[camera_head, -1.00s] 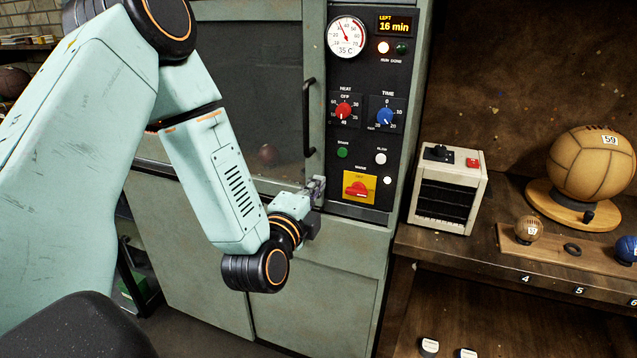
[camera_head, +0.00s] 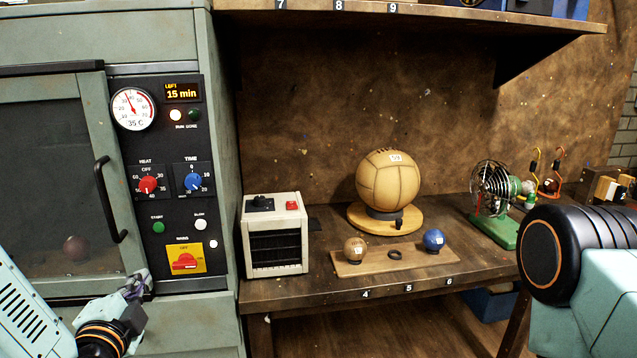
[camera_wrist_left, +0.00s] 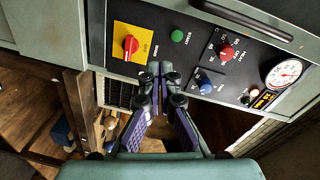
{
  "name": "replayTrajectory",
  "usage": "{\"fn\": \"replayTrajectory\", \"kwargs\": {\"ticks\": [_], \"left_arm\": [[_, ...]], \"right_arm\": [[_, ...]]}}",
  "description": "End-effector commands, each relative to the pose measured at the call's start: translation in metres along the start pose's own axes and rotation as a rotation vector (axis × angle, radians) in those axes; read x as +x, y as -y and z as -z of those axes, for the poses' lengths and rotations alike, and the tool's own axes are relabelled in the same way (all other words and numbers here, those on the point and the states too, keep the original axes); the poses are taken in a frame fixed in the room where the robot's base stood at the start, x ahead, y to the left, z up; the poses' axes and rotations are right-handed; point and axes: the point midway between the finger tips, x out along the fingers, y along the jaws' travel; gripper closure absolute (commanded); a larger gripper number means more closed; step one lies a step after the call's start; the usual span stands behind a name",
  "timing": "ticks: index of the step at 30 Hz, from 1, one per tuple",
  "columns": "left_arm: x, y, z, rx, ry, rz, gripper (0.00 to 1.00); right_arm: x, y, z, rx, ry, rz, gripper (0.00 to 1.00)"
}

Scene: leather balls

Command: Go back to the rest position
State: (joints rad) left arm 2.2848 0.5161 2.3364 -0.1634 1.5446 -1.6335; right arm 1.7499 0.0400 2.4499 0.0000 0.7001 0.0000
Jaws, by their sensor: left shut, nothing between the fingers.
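My left gripper (camera_head: 136,284) is at the lower left of the head view, in front of the cabinet below the control panel (camera_head: 166,170). In the left wrist view its two fingers (camera_wrist_left: 161,76) are together and empty, with the panel beyond them. I cannot tell the exact gap to the panel, but nothing is held. Part of my right arm shows at the right edge of the head view; its gripper is out of the frame.
The cabinet door handle (camera_head: 108,199) juts out near my left gripper. On the bench stand a white heater-like box (camera_head: 274,263), a large leather ball (camera_head: 388,181), a small brown ball (camera_head: 355,249), a blue ball (camera_head: 433,240) and a fan (camera_head: 492,190). A shelf (camera_head: 430,32) overhangs the bench.

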Motion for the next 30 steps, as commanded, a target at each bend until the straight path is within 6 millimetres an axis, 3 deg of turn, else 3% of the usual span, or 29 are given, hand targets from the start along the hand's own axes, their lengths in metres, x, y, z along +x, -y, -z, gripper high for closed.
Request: {"fn": "replayTrajectory", "kwargs": {"ticks": [8,14,20,24,27,30], "left_arm": [[-0.018,-0.072,0.002,-0.535,0.088,-0.289,1.00],[-0.060,-0.157,-0.004,-0.858,0.296,-0.540,1.00],[-0.140,-0.254,-0.022,-1.081,0.664,-0.764,1.00],[-0.209,-0.311,-0.041,-1.114,0.942,-0.869,1.00],[-0.256,-0.341,-0.054,-1.051,1.077,-0.935,1.00],[-0.290,-0.363,-0.065,-0.963,1.128,-0.994,1.00]], "right_arm": [[0.003,0.000,0.000,0.000,0.000,0.000,1.00],[0.013,0.000,0.000,0.000,0.000,0.000,1.00],[0.028,0.000,0.000,0.000,0.000,0.000,1.00],[0.041,0.000,0.000,0.000,0.000,0.000,1.00],[0.050,0.000,0.000,0.000,0.000,0.000,1.00],[0.058,0.000,0.000,0.000,0.000,0.000,1.00]]}}
